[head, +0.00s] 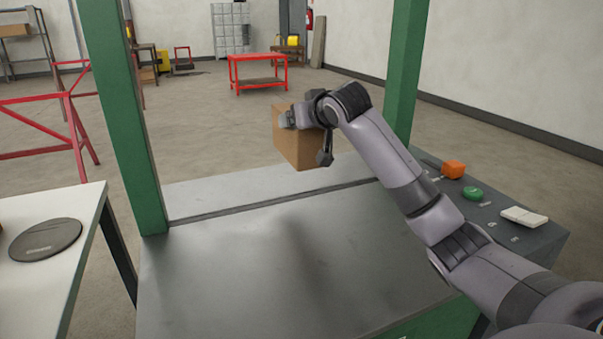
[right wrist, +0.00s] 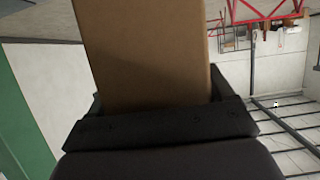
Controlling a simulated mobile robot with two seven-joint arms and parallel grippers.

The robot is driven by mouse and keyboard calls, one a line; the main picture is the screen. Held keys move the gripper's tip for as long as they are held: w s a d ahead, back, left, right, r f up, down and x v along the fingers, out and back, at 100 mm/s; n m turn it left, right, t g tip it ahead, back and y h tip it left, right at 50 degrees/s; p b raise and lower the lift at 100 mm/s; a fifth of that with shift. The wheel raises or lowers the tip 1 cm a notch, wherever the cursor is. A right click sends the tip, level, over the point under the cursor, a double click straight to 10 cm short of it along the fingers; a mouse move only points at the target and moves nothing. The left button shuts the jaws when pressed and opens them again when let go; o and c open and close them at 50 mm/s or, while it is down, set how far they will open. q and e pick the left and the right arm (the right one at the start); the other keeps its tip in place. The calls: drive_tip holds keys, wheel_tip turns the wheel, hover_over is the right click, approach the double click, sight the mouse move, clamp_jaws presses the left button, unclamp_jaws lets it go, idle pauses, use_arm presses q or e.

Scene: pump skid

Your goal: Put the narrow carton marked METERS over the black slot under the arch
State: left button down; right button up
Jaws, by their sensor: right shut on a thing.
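The brown carton (head: 298,149) is held in the air between the green posts (head: 127,130) of the arch. It fills the top middle of the right wrist view (right wrist: 150,50). No METERS marking is readable on the faces I see. My right gripper (head: 306,138) is shut on the carton, with a finger on either side of it. The black slot (head: 270,202) is a thin dark line across the metal bench, running between the posts. In the head view the carton appears above and beyond the slot's right half. My left gripper is not in view.
The near metal plate (head: 290,265) is bare. A white table (head: 45,290) at left carries a dark disc (head: 45,240).

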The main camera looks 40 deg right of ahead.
sight(303, 164)
wheel_tip(303, 164, down, 11)
drive_tip(key=shift+f+b, duration=0.1)
drive_tip(key=shift+b, duration=0.55)
drive_tip(key=shift+f, duration=0.2)
drive_tip(key=o, duration=1.3)
drive_tip(key=shift+c, duration=0.2)
